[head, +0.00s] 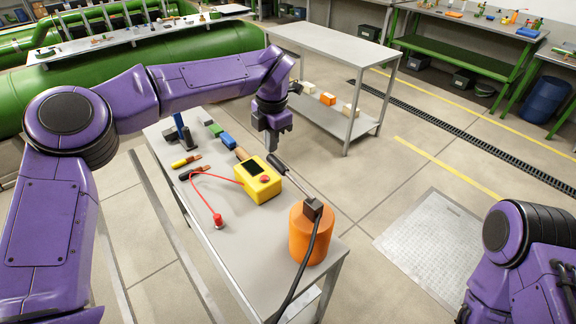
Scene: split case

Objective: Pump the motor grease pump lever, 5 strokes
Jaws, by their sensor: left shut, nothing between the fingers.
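The grease pump (306,242) is an orange cylinder with a dark block on top, near the front right end of the grey table. Its lever (295,184) is a thin metal rod with a black grip, slanting from the block back and to the left. My left gripper (271,146) points down, shut and empty, just above and behind the black grip. A small gap seems to separate them, but I cannot tell for sure whether they touch. My right arm shows at the right edge; its gripper is out of view.
A yellow box (260,186) with a red button and red lead lies left of the lever. Screwdriver-like tools (187,161) and a blue block (228,141) lie farther back on the table (215,262). A black hose (304,262) runs down from the pump's block. A grey shelf table stands behind.

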